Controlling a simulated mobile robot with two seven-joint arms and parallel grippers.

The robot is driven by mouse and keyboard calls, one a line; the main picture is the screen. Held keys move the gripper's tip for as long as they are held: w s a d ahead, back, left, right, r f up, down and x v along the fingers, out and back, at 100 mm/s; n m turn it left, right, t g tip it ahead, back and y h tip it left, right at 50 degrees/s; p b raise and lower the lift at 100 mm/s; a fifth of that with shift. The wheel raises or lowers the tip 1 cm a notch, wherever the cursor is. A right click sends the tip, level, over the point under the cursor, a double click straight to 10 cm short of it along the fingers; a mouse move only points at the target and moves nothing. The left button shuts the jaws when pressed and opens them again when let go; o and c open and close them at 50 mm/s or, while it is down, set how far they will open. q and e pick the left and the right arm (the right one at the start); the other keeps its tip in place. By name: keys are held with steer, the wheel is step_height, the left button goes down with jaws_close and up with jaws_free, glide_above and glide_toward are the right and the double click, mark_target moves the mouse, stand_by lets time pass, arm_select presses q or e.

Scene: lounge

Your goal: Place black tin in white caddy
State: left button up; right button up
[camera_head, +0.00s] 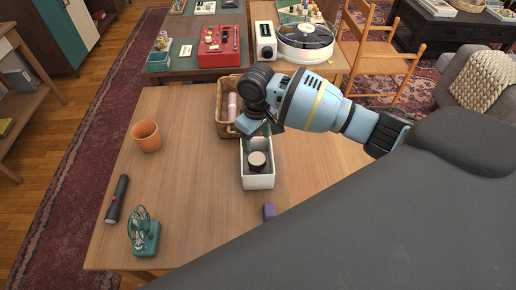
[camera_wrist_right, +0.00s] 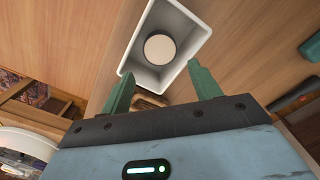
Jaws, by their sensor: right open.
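The white caddy (camera_head: 258,182) stands on the wooden table, and it also shows in the wrist view (camera_wrist_right: 190,22). The black tin (camera_head: 257,168), with a pale round top, sits inside the caddy; in the wrist view its pale top (camera_wrist_right: 160,48) shows within the caddy walls. My right gripper (camera_head: 258,132) is over the far end of the caddy. In the wrist view its two green fingers (camera_wrist_right: 163,90) are spread apart with nothing between them, clear of the tin. The tin's lower part is hidden by the caddy wall. My left gripper is out of view.
A wicker basket (camera_head: 227,127) with a pink item stands behind the caddy. A terracotta pot (camera_head: 146,136), a black flashlight (camera_head: 117,199) and a green fan (camera_head: 143,235) are at left. The table between is clear.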

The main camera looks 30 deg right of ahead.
steer(key=shift+r, duration=2.1)
